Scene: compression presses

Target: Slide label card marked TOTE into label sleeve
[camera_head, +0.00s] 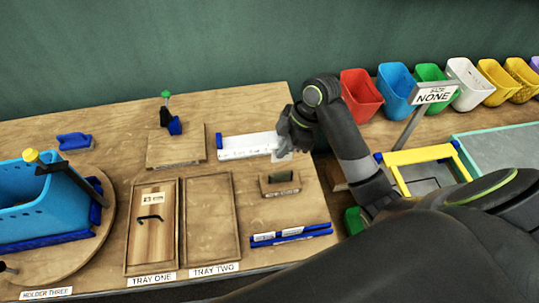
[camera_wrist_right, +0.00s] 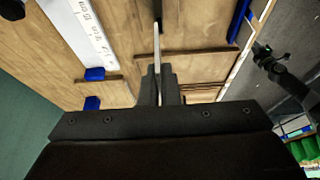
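My right gripper (camera_head: 284,147) is over the right part of the wooden table, beside the right end of a long white strip. In the right wrist view its fingers (camera_wrist_right: 160,78) are close together on a thin pale card (camera_wrist_right: 157,45), seen edge-on. In the head view a white corner of the card (camera_head: 282,157) shows below the fingers. Its marking cannot be read. A small wooden holder (camera_head: 280,192) with a dark green slot or insert stands just in front of the gripper; I cannot tell whether it is the label sleeve.
The white strip (camera_head: 245,146) has blue ends. Tray one (camera_head: 131,258) holds a wooden lid with a handle; tray two (camera_head: 211,226) is empty. Blue bars (camera_head: 291,234) lie at the front edge. A blue tote (camera_head: 50,212) stands on a round board at left. Coloured bins line the back right.

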